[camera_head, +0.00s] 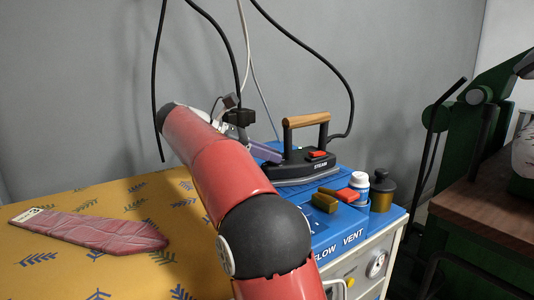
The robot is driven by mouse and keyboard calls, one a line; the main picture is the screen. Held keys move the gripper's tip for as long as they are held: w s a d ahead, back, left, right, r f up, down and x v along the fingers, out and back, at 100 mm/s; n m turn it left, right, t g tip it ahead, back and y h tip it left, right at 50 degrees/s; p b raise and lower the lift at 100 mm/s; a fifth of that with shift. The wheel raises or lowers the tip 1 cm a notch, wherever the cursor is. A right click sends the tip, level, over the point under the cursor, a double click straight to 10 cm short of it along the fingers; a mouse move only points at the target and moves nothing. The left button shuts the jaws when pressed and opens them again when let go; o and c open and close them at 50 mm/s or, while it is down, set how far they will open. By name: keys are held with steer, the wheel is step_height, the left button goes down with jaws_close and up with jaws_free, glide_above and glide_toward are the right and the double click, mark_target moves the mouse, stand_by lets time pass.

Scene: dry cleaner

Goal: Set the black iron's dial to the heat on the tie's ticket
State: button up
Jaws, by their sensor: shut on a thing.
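The black iron (303,164) stands on the blue board at the centre right. It has a wooden handle (306,120), a red button and a label reading STEAM. My gripper (276,157) reaches down from the upper left, with its purple fingers against the iron's left side. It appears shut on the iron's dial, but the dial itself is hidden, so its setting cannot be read. The pink tie (105,232) lies flat on the yellow patterned cloth at the left. Its pale ticket (28,215) lies at the narrow end, with a dark mark too small to read.
Several cords hang behind my arm and the iron. A green machine (470,125) stands at the far right.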

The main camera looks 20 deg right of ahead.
stand_by(0.4)
steer(key=o, duration=1)
